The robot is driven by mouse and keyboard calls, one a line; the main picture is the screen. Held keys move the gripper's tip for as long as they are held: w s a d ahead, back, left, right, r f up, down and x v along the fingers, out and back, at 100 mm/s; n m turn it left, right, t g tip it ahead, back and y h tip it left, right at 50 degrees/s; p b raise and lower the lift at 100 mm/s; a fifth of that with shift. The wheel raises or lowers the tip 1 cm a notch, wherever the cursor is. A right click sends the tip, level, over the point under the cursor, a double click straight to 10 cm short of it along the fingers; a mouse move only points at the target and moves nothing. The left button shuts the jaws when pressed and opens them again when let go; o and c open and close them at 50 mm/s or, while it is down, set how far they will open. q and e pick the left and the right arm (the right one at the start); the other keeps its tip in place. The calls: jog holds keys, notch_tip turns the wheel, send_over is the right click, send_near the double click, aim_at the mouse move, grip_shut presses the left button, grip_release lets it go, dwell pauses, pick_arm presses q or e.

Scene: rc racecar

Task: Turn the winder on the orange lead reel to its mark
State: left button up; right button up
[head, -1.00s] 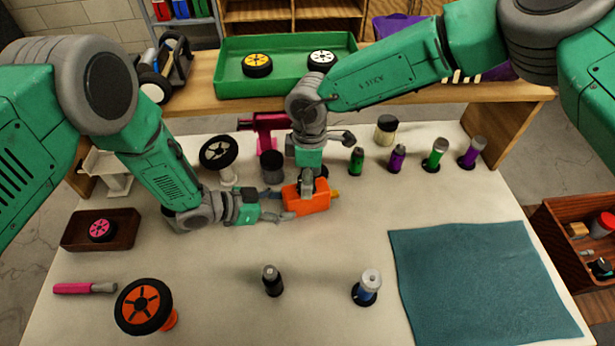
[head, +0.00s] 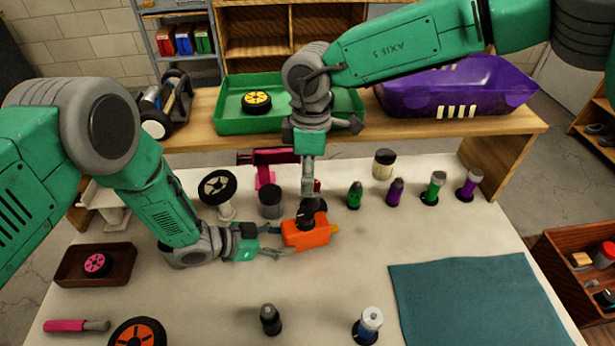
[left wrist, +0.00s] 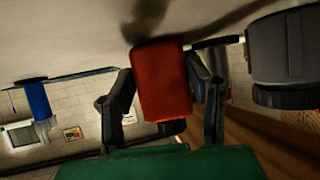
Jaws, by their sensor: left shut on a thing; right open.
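The orange lead reel (head: 305,233) stands on the pale worktable, with a small yellow piece at its right end. Its dark winder (head: 308,215) is on top; the mark is too small to make out. My left gripper (head: 280,241) is shut on the reel from its left side. In the left wrist view, the reel (left wrist: 162,80) sits between both fingers. My right gripper (head: 308,190) points down, directly above the winder, and is open. Its fingers look narrow from here, and I cannot tell whether they touch the winder.
A dark jar (head: 271,203), a wheel on a white stand (head: 218,187) and a magenta stand (head: 265,172) are close behind the reel. Several coloured bottles (head: 354,196) stand to its right. Black (head: 270,320) and blue-white (head: 368,325) bottles are in front. The table between is clear.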

pick_arm(q)
jog(key=o, duration=1.2)
jog(key=shift+c, duration=0.2)
jog(key=shift+a, duration=0.1)
jog(key=v, duration=1.2)
jog(key=shift+f, duration=0.1)
